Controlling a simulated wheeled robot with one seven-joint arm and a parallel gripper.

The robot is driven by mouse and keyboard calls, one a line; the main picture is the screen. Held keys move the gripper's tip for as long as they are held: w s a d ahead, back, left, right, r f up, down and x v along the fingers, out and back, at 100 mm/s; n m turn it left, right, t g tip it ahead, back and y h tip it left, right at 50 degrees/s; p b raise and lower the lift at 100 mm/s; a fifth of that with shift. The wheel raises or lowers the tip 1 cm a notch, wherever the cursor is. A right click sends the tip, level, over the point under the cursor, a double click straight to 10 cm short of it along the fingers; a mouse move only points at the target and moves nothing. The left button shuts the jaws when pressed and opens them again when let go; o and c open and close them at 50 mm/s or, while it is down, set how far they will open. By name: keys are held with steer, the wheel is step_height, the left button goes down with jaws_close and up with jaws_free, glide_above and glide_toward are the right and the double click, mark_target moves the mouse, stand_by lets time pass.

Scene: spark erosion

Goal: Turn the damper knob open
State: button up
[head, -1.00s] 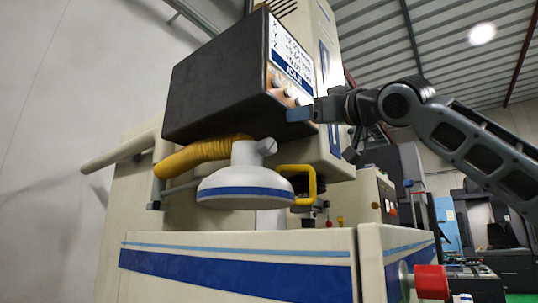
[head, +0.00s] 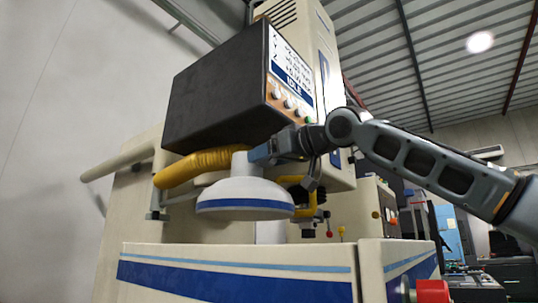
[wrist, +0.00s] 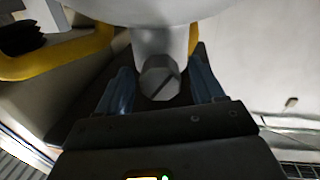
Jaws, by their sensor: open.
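The damper knob (wrist: 160,79) is a grey faceted knob with a dark slanted line on its face. It sits on the pale neck (head: 240,162) of a white fume hood (head: 240,193) with a blue band. In the wrist view my gripper (wrist: 160,72) is open, with one blue-grey finger on each side of the knob. Gaps show between the fingers and the knob; I cannot tell how far the fingers reach along it. In the head view my gripper (head: 262,153) is at the right of the neck and hides the knob.
A yellow hose (head: 203,163) runs left from the neck. A yellow handle (head: 308,205) juts out right of the hood, below my wrist. A dark control box (head: 215,95) hangs just above. The machine's front wall (head: 235,255) stands below, with a red knob (head: 432,291).

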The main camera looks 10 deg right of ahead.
steer(key=c, duration=1.1)
steer(key=shift+o, duration=0.2)
steer(key=shift+a+r+n+p, duration=0.15)
steer(key=shift+n+p, duration=0.25)
steer(key=shift+p, duration=0.35)
steer(key=n+p, duration=0.1)
steer(key=p, duration=0.1)
steer(key=shift+r+n+p, duration=0.1)
steer(key=shift+n+p, duration=0.3)
steer(key=shift+f+n+p, duration=0.2)
steer(key=shift+n+p, duration=1.75)
steer(key=shift+n, duration=0.55)
steer(key=o, duration=1.1)
steer(key=shift+f, duration=0.1)
steer(key=shift+c, duration=0.2)
